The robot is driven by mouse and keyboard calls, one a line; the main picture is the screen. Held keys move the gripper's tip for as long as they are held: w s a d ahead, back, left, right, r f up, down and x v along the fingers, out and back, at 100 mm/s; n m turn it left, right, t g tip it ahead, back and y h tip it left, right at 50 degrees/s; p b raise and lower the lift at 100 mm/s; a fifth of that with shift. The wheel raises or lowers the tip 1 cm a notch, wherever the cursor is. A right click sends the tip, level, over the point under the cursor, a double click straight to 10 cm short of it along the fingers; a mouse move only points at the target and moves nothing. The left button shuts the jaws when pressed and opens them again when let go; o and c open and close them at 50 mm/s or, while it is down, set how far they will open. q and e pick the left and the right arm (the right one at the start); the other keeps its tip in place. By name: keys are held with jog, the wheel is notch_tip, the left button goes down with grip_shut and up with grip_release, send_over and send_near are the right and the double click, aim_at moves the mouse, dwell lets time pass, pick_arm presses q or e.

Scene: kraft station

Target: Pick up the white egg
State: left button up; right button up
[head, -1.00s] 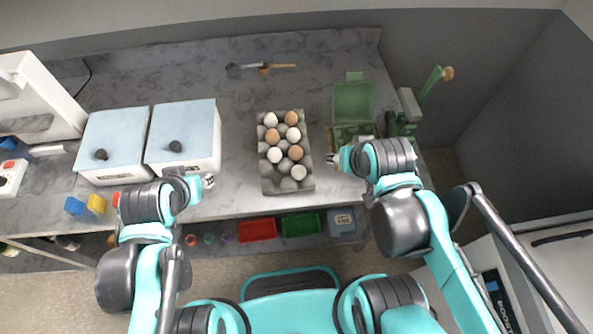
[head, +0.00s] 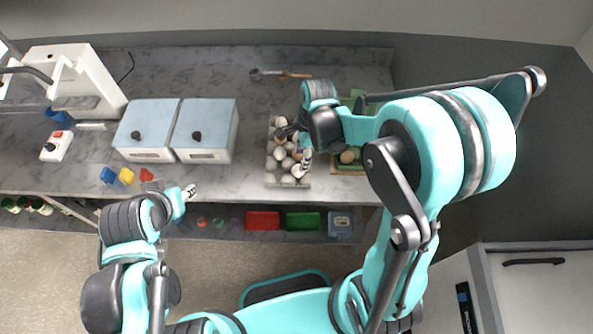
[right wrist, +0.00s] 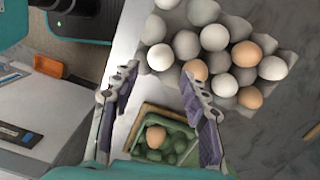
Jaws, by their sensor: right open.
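Several white eggs and some brown eggs sit in a grey egg tray (head: 271,180) on the counter. In the right wrist view, one white egg (right wrist: 160,57) at the tray's near left lies just beyond the gap between my fingertips, and another white egg (right wrist: 224,85) is right of the fingers. My right gripper (right wrist: 161,80) is open and empty over the tray's edge; one finger partly covers a brown egg (right wrist: 196,70). In the head view my right arm hides part of the tray. My left gripper (head: 188,192) is at the counter's front edge, away from the eggs; its jaws are too small to read.
A green carton (right wrist: 180,150) holding a brown egg (right wrist: 155,137) stands right of the tray. Two white-blue boxes (head: 205,125) stand left. Red and green bins (head: 262,221) sit below the counter. A brush-like tool (head: 285,74) lies behind.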

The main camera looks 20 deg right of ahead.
aim_at(298, 166)
jog(key=f, duration=0.2)
jog(key=f+b, duration=0.1)
jog(key=a+f, duration=0.1)
jog(key=f, duration=0.1)
jog(key=shift+w+f, duration=0.1)
jog(key=shift+f, duration=0.2)
jog(key=shift+c, duration=0.3)
jog(key=c, duration=0.4)
jog(key=shift+c, duration=0.2)
jog(key=shift+r, duration=0.2)
